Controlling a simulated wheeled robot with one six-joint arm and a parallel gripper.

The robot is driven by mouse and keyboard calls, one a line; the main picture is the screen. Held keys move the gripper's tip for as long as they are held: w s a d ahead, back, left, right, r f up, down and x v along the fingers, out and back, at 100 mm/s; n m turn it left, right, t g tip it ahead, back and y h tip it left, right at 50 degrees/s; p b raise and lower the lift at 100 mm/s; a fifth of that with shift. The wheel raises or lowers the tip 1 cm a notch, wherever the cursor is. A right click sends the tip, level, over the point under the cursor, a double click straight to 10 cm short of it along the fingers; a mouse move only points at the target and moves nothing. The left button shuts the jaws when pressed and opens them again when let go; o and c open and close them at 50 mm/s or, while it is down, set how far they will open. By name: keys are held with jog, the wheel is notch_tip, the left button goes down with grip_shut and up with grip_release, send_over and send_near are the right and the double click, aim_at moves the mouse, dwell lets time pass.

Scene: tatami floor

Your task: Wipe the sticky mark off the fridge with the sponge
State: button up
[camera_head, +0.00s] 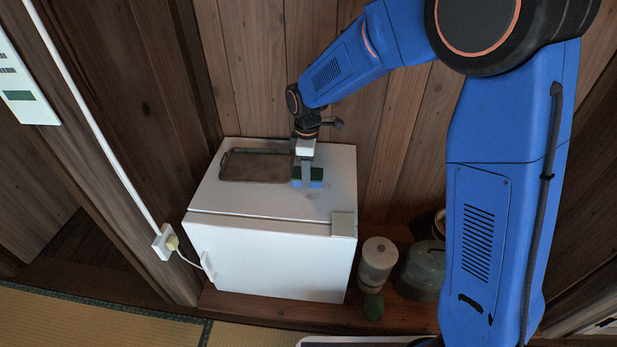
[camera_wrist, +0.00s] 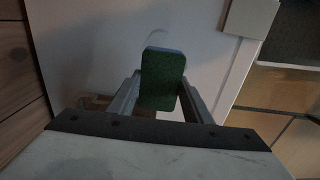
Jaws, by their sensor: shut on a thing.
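A small white fridge (camera_head: 268,260) stands against the wooden wall. My gripper (camera_head: 308,179) is above the right part of its top, pointing down. It is shut on the sponge (camera_head: 317,183), which has a dark green side and a blue side. The sponge is at the fridge top; I cannot tell whether it touches. In the wrist view the sponge (camera_wrist: 163,80) sits between both fingers with its green face showing. A faint greyish mark (camera_head: 312,196) shows on the fridge top just in front of the sponge. Part of the top under the sponge is hidden.
A brown tray (camera_head: 226,178) lies on the fridge top, left of my gripper. A white canister (camera_head: 377,262), a green round thing (camera_head: 373,307) and a grey-green pot (camera_head: 421,270) stand to the fridge's right. A plugged cord (camera_head: 172,243) is at its left.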

jog(key=shift+r, duration=2.6)
